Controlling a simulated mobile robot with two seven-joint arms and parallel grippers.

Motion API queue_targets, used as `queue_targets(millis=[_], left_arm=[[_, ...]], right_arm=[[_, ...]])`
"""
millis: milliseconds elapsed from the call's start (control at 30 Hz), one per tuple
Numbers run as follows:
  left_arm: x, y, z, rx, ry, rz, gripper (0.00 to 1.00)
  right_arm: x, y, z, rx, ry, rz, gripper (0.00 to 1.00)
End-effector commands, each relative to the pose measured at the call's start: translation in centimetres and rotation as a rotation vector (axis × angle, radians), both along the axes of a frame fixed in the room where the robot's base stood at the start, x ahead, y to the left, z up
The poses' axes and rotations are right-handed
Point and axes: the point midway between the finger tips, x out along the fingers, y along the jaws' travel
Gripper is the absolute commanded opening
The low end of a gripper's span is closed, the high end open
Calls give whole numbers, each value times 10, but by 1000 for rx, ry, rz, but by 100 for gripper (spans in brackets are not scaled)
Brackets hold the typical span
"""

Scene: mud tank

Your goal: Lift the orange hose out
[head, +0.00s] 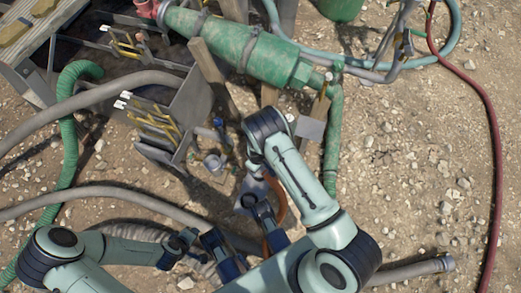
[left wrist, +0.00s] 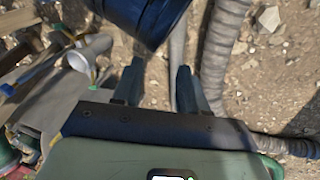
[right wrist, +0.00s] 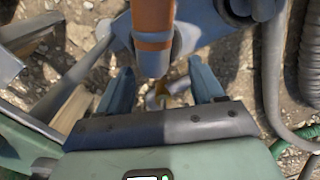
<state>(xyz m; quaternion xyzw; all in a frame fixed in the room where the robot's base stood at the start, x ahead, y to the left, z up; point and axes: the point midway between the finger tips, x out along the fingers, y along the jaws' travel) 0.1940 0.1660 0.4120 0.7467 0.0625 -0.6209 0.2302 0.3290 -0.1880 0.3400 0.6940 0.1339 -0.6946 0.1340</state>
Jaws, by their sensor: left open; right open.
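The orange hose (head: 276,205) shows as a short curved piece near the middle of the head view, partly hidden behind my right arm and gripper. In the right wrist view the orange hose (right wrist: 152,30) comes down from the top edge and ends in a grey tip. My right gripper (right wrist: 163,88) is open; the hose's grey tip shows between and beyond its fingertips, and I cannot tell whether they touch. My left gripper (left wrist: 158,85) is open and empty over the ground beside a grey hose, with a dark blue cylinder ahead of its fingers.
A green tank (head: 235,48) lies across the top. A green hose (head: 68,150) and grey hoses (head: 95,95) run at the left. A red hose (head: 478,90) curves down the right side. A metal frame with yellow-handled parts (head: 160,120) stands left of centre. Gravel at right is mostly clear.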

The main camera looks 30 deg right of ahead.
Motion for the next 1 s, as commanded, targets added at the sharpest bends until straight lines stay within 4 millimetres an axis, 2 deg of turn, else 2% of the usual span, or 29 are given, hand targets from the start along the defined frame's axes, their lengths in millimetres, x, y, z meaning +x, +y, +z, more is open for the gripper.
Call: queue_targets(millis=[167,367,500,733,933,1000], left_arm=[[4,2,-3,5,-10,4,43],[20,10,-15,26,-52,21,43],[12,13,-25,27,-23,23,43],[11,13,-24,27,-20,24,43],[11,13,-24,26,-20,24,43],[11,13,-24,26,-20,23,43]], right_arm=[[0,-1,-9,0,0,-2,67],[-2,-7,-39,0,1,-3,67],[-1,-6,-55,0,0,-1,67],[-1,-6,-55,0,-1,-1,67],[-1,-6,-55,0,-1,-1,2],[-1,-6,-54,0,-2,-1,0]])
